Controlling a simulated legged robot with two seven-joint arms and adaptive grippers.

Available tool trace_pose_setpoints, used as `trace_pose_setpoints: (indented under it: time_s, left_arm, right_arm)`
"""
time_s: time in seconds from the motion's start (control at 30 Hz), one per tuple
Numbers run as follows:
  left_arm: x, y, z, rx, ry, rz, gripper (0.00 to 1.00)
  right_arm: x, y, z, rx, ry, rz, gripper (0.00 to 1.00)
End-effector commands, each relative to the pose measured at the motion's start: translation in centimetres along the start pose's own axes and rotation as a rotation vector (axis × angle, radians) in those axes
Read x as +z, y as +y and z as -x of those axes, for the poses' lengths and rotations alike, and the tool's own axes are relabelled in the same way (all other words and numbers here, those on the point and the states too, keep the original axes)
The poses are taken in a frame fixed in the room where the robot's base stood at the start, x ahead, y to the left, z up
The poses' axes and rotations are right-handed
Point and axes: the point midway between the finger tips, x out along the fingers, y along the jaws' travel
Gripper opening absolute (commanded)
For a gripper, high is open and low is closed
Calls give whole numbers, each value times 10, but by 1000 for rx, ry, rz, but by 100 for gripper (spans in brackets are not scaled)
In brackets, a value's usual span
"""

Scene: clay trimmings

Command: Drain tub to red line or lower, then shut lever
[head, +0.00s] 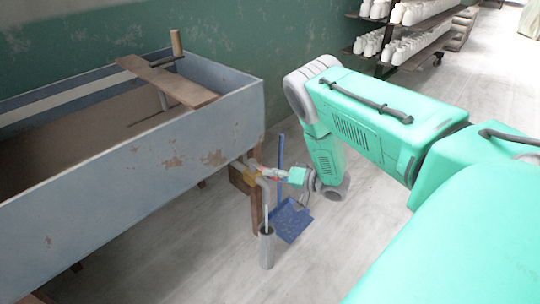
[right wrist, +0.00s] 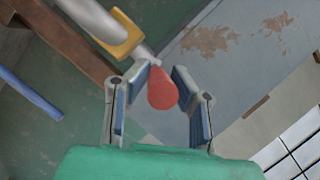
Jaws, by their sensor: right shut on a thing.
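The grey-blue tub (head: 190,145) stands at the left, holding brown, murky contents (head: 75,155). I cannot make out a red line inside it. A drain pipe (head: 264,190) with a yellow fitting leaves its near right end and bends down; the fitting also shows in the right wrist view (right wrist: 126,36). My right gripper (head: 268,174) is at this pipe. In the right wrist view, the red lever grip (right wrist: 163,90) sits between its fingers, which are shut on it. A thin pale streak shows below the pipe's mouth; I cannot tell whether it is flowing liquid. My left gripper is out of view.
A grey cylindrical container (head: 266,250) stands on the floor under the pipe. A blue dustpan (head: 291,222) is just behind it. A wooden board (head: 168,82) lies across the tub. Shelves of white pottery (head: 400,40) stand at the back. The floor in front is clear.

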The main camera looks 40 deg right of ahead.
Motion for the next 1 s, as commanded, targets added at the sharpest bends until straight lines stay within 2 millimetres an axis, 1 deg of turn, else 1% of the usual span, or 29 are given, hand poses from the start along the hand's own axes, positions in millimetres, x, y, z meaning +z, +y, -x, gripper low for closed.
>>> trace_pose_setpoints:
  time_s: [0.1, 0.13, 0.17, 0.2, 0.47, 0.57, 0.67, 1.0]
  left_arm:
    - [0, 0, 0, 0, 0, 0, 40]
    - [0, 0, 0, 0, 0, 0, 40]
    - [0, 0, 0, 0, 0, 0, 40]
    - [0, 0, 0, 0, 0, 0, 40]
    - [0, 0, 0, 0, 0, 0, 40]
    - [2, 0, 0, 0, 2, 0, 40]
    - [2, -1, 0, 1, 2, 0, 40]
    - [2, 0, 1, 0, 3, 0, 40]
  right_arm:
    - [-1, 2, 1, 7, 4, 0, 0]
    - [-1, 2, 1, 7, 4, 0, 26]
    - [-1, 2, 1, 7, 4, 0, 37]
    - [-1, 2, 1, 6, 4, 0, 39]
    - [-1, 0, 1, 2, 4, 0, 39]
    - [-1, 0, 5, 3, 4, 0, 39]
    - [-1, 1, 17, 5, 5, -1, 39]
    - [-2, 4, 87, 6, 6, -3, 39]
